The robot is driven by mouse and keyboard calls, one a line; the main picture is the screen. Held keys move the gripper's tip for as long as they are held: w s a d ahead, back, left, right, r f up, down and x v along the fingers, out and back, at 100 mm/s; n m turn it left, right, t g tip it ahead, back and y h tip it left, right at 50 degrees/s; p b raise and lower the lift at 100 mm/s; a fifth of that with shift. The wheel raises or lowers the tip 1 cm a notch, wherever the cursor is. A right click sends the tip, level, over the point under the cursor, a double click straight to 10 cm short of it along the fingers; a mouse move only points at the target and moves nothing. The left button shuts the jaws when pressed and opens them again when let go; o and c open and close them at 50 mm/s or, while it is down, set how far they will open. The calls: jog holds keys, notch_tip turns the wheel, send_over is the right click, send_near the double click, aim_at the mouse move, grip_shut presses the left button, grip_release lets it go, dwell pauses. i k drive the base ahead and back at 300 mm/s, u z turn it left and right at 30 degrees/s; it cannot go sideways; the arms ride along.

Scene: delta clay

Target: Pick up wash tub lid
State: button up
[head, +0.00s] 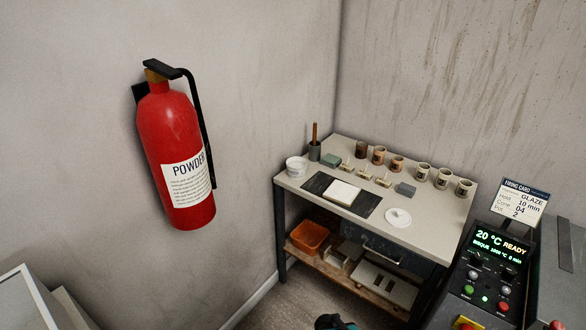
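A round white lid (397,217) with a small knob lies flat on the worktable (425,237), near its front right side. It looks like the wash tub lid. A small white tub (297,166) stands at the table's left corner; I cannot tell whether it is covered. A dark and teal piece, seemingly part of my gripper (335,322), shows at the bottom edge of the picture, below and in front of the table, apart from the lid. Its fingers are not clearly visible.
A dark mat (315,184) with a white slab (342,193) lies left of the lid. Several cups (443,178) and a grey block (405,189) stand behind it. A control panel (492,270) is at the right. An orange bin (309,237) sits on the lower shelf.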

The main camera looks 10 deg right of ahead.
aim_at(397, 217)
jog(key=u, duration=0.05)
jog(key=i, duration=0.9)
jog(key=z, duration=0.1)
